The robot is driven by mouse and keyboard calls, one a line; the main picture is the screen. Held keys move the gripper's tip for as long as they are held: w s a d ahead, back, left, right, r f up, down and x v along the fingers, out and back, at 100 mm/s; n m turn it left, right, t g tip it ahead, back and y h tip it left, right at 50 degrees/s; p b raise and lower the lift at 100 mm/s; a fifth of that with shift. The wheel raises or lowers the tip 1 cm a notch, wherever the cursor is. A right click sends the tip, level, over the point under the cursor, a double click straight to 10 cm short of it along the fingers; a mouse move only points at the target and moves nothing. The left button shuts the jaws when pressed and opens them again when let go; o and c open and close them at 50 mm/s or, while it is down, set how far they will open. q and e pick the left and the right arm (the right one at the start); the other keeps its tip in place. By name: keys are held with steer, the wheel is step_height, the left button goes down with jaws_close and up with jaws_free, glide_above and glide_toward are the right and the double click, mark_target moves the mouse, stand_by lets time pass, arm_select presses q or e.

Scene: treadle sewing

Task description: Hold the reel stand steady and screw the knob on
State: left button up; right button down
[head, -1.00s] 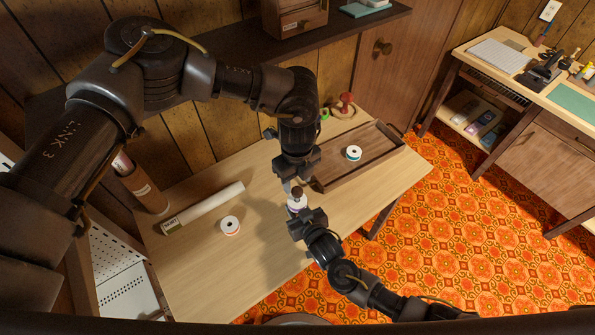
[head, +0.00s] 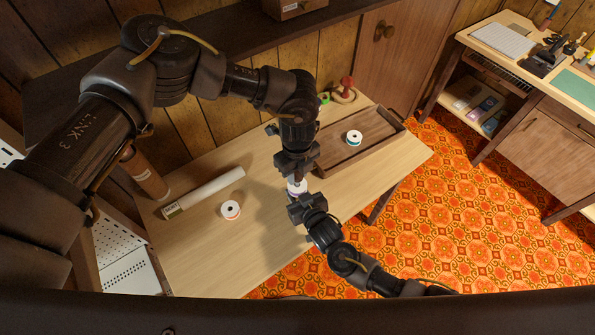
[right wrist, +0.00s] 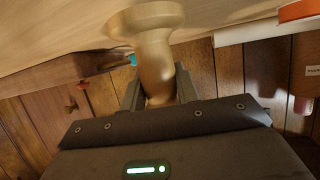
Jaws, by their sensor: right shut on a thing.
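The reel stand shows in the right wrist view as a pale, turned wooden post (right wrist: 153,50) with a wide round end. My right gripper (right wrist: 158,92) is shut around it, with a finger on each side. In the head view only a small pale part (head: 296,188) shows between my two grippers. My right gripper (head: 301,199) is just below that part, and my left gripper (head: 295,172) is just above it. The left fingertips and the knob are hidden, so I cannot tell whether the left gripper is open or shut.
A wooden tray (head: 330,158) holding a thread spool (head: 354,137) lies right of the grippers. Another spool (head: 231,210) and a white roll (head: 204,193) lie on the table at left. A red-topped item (head: 346,88) stands behind. The table's front left is clear.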

arm_select(q)
steer(key=shift+c, duration=0.9)
steer(key=m, duration=2.1)
steer(key=o, duration=1.1)
steer(key=shift+r, duration=0.1)
